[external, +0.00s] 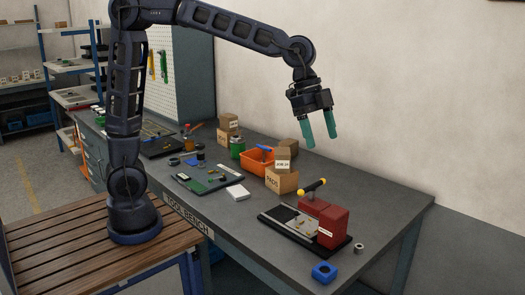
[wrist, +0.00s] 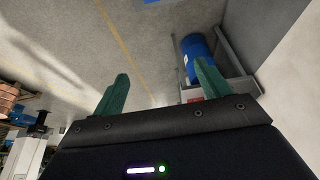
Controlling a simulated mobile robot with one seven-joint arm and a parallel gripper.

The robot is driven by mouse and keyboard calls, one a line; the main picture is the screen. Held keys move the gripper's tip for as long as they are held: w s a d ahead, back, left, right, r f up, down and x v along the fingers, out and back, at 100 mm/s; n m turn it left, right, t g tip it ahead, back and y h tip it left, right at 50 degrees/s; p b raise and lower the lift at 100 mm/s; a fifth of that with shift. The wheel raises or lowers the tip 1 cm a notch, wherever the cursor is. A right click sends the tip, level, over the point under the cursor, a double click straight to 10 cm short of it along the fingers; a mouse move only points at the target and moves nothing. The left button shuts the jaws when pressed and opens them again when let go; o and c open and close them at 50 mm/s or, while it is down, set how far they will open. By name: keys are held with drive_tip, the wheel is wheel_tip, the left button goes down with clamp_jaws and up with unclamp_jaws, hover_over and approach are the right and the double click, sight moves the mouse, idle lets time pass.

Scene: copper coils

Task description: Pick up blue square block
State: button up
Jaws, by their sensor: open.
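A blue square block (external: 324,271) with a round dark hole in its top sits near the front edge of the grey workbench (external: 385,205) in the external view. My gripper (external: 320,145) has two green fingers, spread apart and empty. It hangs in the air above the back of the bench, well above and behind the block. In the wrist view my gripper (wrist: 160,85) shows the fingers apart with only floor between them. The block is not seen in the wrist view.
A red machine (external: 325,222) on a dark base stands behind the block, with a small metal ring (external: 359,248) to its right. Cardboard boxes (external: 281,180) and an orange bin (external: 257,160) stand mid-bench. A blue barrel (wrist: 196,46) shows in the wrist view.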

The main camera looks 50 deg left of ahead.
approach(325, 272)
drive_tip(key=shift+w+x, duration=0.2)
drive_tip(key=shift+x, duration=3.75)
drive_tip(key=shift+s+r, duration=0.1)
drive_tip(key=c, duration=1.2)
